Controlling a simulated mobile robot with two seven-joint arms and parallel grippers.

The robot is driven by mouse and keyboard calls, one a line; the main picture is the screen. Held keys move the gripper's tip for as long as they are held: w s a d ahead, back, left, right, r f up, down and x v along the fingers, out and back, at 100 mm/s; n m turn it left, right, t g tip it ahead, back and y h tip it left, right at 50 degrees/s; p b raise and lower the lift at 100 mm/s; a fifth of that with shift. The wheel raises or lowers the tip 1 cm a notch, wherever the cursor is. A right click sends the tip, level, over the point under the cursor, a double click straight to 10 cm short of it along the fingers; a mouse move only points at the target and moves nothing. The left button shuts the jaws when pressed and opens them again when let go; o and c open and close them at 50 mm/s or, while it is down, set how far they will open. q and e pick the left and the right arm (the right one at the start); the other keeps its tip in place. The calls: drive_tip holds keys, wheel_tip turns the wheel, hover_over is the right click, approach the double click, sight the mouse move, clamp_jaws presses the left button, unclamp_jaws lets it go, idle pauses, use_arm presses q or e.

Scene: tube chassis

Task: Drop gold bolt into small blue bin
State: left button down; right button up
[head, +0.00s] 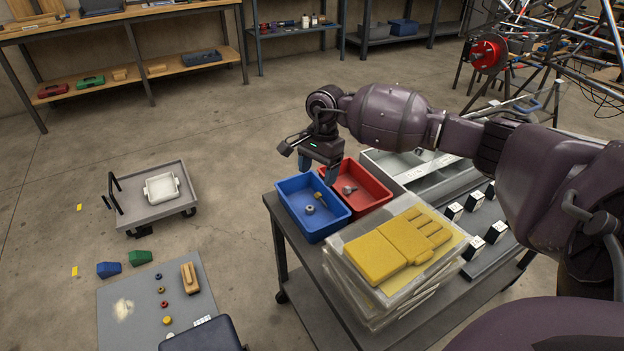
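A small blue bin (336,229) stands on the left of the cart top. Inside it lie a small dull gold piece (318,196), which looks like the gold bolt, and a greyish round piece (310,210). They are too small to tell apart surely. My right gripper (318,179) points down over the back edge of the blue bin, close to the red bin. Its two blue fingers are apart, and I see nothing between them. My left gripper does not show.
A red bin (377,205) with a grey bolt (348,190) touches the blue bin's right side. A yellow glove (400,247) lies on stacked clear bags in front. Black-and-white blocks (473,248) stand at right. A low grey trolley (150,208) stands on open floor at left.

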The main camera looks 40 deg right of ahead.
drive_tip(key=shift+r, duration=0.1)
use_arm(q)
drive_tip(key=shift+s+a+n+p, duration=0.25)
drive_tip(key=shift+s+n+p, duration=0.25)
drive_tip(key=shift+p, duration=0.5)
use_arm(e)
drive_tip(key=r, duration=0.3)
drive_tip(key=d+r, duration=0.1)
drive_tip(key=r, duration=0.6)
drive_tip(key=shift+d+r, duration=0.25)
drive_tip(key=shift+d, duration=0.05)
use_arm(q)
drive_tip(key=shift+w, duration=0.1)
use_arm(e)
drive_tip(key=shift+w, duration=0.1)
